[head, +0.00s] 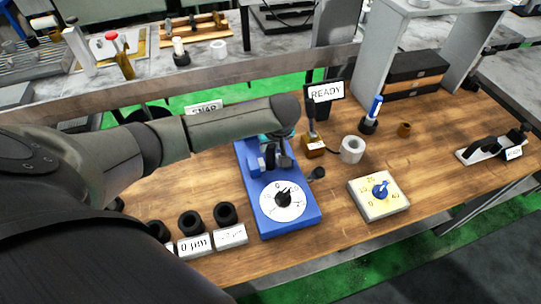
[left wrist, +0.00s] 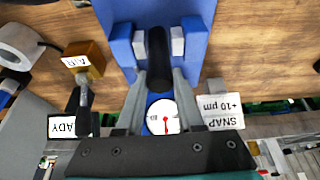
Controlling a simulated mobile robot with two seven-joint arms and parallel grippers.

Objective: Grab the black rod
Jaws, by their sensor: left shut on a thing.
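The black rod (left wrist: 158,50) stands out between two pale blocks of the blue gauge fixture (left wrist: 122,48) in the left wrist view. My left gripper (left wrist: 160,84) is shut on the rod's near end, with one grey finger on each side. In the head view my left gripper (head: 270,160) is over the back part of the blue fixture (head: 258,205), behind its white dial (head: 283,201). My forearm and hand hide much of the rod there. My right gripper is in neither view.
Right of the fixture are a brass block (head: 313,147), a white roll (head: 352,149) and a plate with a blue knob (head: 378,195). A READY display (head: 325,92) stands behind. Wooden tabletop is clear at front right.

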